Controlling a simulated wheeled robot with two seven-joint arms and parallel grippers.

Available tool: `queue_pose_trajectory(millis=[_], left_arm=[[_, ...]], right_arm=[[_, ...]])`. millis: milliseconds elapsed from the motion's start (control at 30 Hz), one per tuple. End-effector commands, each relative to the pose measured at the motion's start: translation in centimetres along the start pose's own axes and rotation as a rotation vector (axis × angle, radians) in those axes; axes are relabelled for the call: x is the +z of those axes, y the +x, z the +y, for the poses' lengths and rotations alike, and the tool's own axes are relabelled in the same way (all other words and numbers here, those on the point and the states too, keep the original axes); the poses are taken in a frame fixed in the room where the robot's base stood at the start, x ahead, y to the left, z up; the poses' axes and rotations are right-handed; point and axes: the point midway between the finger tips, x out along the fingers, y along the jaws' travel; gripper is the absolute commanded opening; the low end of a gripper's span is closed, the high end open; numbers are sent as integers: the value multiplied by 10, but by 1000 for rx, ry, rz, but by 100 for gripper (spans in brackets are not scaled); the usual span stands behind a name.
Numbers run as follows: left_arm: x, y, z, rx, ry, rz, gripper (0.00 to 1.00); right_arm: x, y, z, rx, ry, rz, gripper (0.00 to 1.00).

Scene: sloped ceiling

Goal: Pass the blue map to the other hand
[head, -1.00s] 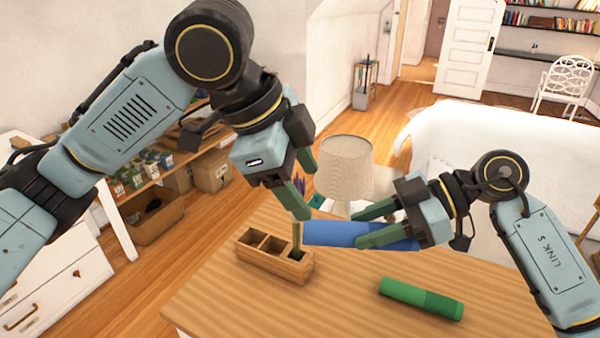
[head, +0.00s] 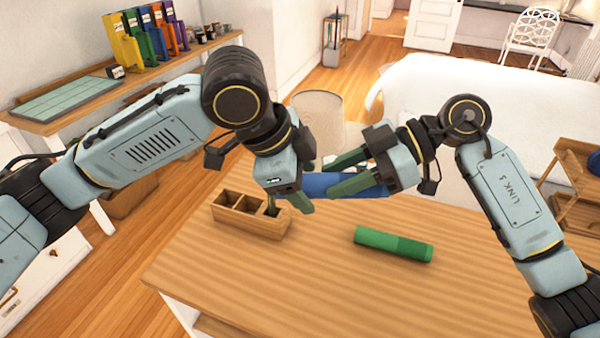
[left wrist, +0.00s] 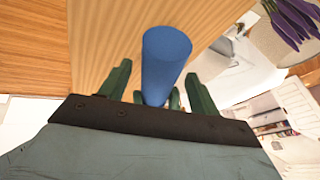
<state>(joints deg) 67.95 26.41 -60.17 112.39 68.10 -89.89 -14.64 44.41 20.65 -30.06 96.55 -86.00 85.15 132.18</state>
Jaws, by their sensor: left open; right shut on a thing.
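The blue map (head: 318,185) is a rolled blue tube held above the table in the head view. My right gripper (head: 345,174) is shut on it from the right. My left gripper (head: 288,203) is at the map's left end, with green fingers pointing down. In the left wrist view the blue map (left wrist: 166,62) stands between the two open fingers of my left gripper (left wrist: 160,88), with a gap on each side. The map's left end is partly hidden by my left gripper in the head view.
A green roll (head: 393,244) lies on the wooden table (head: 330,300). A wooden box with compartments (head: 238,216) stands below my left gripper. The front of the table is clear.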

Motion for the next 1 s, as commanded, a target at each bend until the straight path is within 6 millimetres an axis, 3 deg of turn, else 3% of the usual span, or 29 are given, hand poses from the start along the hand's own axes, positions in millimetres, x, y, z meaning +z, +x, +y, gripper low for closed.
queue_pose_trajectory(millis=[100,467,500,667,1000], left_arm=[[0,0,0,0,0,0,61],[0,-1,0,-1,-1,0,15],[0,-1,0,-2,-1,0,15],[0,-1,0,-1,-1,1,10],[0,-1,0,-1,-1,0,10]], right_arm=[[0,0,0,0,0,0,15],[0,0,0,-1,0,0,15],[0,0,0,-1,-1,0,40],[0,0,0,-1,0,0,61],[0,-3,0,1,0,0,63]])
